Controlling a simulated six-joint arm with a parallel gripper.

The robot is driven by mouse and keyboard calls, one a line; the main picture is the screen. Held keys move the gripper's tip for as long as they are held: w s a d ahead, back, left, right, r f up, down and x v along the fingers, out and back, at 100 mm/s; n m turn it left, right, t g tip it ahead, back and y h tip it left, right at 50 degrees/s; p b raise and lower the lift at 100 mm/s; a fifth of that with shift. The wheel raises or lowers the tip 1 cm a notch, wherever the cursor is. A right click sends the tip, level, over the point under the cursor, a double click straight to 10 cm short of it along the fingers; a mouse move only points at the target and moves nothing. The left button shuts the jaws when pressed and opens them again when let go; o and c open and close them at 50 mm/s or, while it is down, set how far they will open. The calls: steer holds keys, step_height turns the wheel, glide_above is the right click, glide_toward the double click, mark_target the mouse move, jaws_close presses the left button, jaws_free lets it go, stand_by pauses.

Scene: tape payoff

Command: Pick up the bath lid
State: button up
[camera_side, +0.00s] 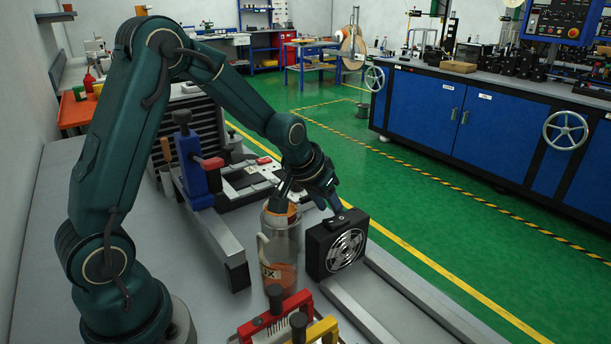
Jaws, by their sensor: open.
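My gripper (309,202) is open and points down above the work. Its left finger is at the mouth of a clear cylindrical container (284,238), and its right finger is near the top of a black fan box. The container has orange at its rim and in its lower part, and a label ending in "UX". I cannot make out a separate bath lid for certain; the orange piece (291,212) at the container's mouth is partly hidden by the left finger. I cannot tell whether that finger touches it.
The black fan box (336,243) stands close to the container's right. A blue stand with a red handle (198,172) is to the left. Red (274,318) and yellow (322,331) handled tools and a dark knob (274,297) lie in front. Metal rails (358,312) run along the right.

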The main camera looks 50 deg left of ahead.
steer(key=shift+w+x, duration=0.25)
steer(key=shift+x, duration=2.2)
steer(key=shift+d+r, duration=0.15)
jaws_close()
